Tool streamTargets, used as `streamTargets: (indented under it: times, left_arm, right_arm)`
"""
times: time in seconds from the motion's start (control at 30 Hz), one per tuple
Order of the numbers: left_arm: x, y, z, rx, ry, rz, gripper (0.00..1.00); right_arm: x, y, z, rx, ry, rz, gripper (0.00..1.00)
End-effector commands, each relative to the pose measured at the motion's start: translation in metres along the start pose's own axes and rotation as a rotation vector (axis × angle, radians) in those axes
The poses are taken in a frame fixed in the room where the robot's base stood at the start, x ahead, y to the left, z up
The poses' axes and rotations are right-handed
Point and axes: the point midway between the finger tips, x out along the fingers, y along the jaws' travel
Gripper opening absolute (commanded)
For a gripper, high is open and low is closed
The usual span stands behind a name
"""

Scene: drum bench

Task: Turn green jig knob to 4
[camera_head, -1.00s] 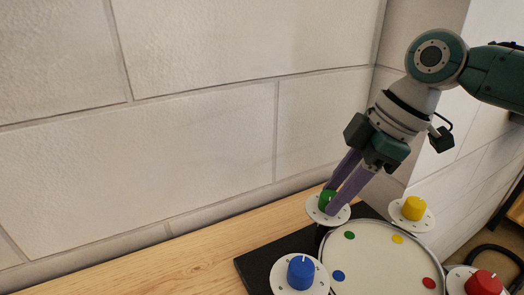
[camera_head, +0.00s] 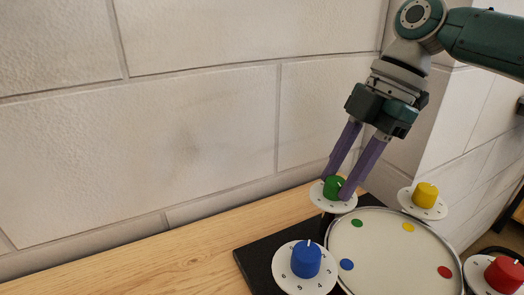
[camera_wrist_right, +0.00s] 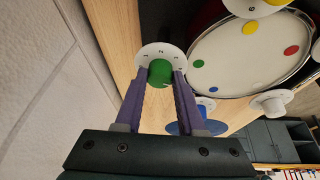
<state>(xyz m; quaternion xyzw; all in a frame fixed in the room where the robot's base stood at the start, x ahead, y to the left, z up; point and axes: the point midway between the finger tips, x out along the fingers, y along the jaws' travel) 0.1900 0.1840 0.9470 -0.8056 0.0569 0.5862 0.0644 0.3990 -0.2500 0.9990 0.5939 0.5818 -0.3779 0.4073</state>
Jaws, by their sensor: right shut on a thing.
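The green knob (camera_head: 335,187) sits on a round white dial plate (camera_head: 333,204) with dark marks, at the back left of the drum. My right gripper (camera_head: 340,188) reaches down from the upper right, its purple fingers on either side of the green knob and shut on it. In the right wrist view the green knob (camera_wrist_right: 160,73) is between the two fingertips, with a pale pointer line on it. The number it points to is too small to read. My left gripper is not in view.
The drum (camera_head: 390,255) carries coloured dots and stands on a black base (camera_head: 262,253) on the wooden bench (camera_head: 190,255). A blue knob (camera_head: 306,259), a yellow knob (camera_head: 425,195) and a red knob (camera_head: 504,275) stand around it. A pale block wall (camera_head: 200,110) rises behind.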

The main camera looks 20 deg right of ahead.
Motion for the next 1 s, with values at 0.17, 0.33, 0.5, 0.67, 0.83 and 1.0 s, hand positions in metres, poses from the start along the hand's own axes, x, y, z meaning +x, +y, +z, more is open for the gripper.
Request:
streamTargets:
  times: [0.17, 0.33, 0.5, 0.67, 0.83, 1.0]
  left_arm:
    - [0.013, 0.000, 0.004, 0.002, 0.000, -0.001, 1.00]
    - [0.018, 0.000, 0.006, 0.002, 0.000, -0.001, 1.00]
    - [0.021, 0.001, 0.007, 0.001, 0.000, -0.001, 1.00]
    - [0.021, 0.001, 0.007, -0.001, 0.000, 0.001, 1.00]
    - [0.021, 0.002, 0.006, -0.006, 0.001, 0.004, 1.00]
    - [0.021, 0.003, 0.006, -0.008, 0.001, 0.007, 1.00]
  right_arm:
    - [0.002, 0.002, 0.000, -0.101, 0.007, -0.039, 0.00]
    - [0.001, 0.002, 0.000, -0.166, 0.010, -0.066, 0.00]
    - [0.001, 0.002, 0.000, -0.199, 0.011, -0.081, 0.00]
    - [0.000, 0.002, 0.000, -0.209, 0.011, -0.085, 0.00]
    - [0.000, 0.002, 0.000, -0.209, 0.010, -0.085, 0.00]
    - [0.000, 0.002, 0.000, -0.209, 0.010, -0.085, 0.43]
